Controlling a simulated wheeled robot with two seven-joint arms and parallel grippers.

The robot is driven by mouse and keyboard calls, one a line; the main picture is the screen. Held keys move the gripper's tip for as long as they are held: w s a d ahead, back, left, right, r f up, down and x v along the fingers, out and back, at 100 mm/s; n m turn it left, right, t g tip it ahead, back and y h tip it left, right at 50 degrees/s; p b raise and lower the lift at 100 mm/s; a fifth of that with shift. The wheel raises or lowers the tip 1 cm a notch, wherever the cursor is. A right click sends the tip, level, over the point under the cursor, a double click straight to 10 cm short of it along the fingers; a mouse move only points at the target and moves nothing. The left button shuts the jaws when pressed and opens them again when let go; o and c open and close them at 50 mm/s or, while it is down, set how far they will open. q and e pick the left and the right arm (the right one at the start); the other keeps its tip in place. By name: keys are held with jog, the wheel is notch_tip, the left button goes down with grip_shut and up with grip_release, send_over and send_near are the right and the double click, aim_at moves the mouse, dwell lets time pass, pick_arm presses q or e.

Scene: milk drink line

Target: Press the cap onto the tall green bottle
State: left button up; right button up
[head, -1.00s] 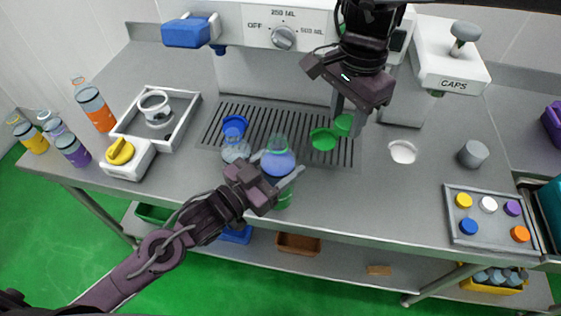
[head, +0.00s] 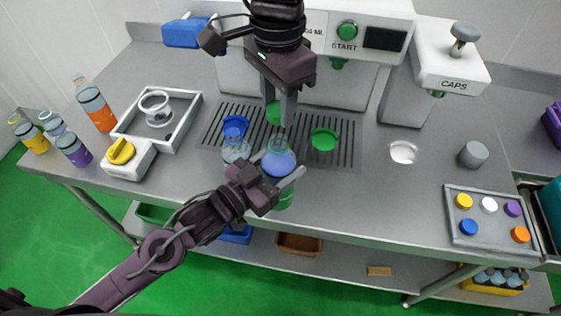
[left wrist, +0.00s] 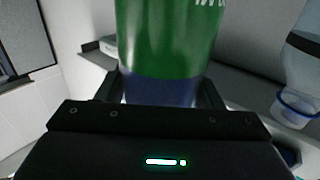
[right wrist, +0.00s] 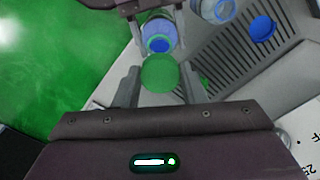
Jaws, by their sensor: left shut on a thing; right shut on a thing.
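The tall bottle (head: 279,165) has blue contents and a green label. It stands upright near the counter's front edge, with its mouth uncovered. My left gripper (head: 281,177) is shut around it from the front; the left wrist view shows the bottle (left wrist: 168,45) between the fingers. My right gripper (head: 281,105) is shut on a green cap (head: 273,112), held in the air above and behind the bottle. In the right wrist view the cap (right wrist: 160,73) hangs between the fingertips, beside the open bottle mouth (right wrist: 159,44) and apart from it.
A clear bottle (head: 236,152) stands just left of the held bottle. A blue disc (head: 235,125) and a green disc (head: 324,139) lie on the slotted grate (head: 211,133). A cap tray (head: 480,242) is at right. The dispenser (head: 322,85) stands behind.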

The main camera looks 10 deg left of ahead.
aim_at(277, 140)
jog(key=shift+f, duration=1.9)
jog(key=shift+s, duration=0.15)
jog(key=shift+f, duration=0.1)
jog(key=shift+a+f, duration=0.1)
jog(key=shift+f, duration=0.65)
jog(key=shift+f, duration=0.7)
jog(key=o, duration=1)
jog(key=shift+r, duration=0.1)
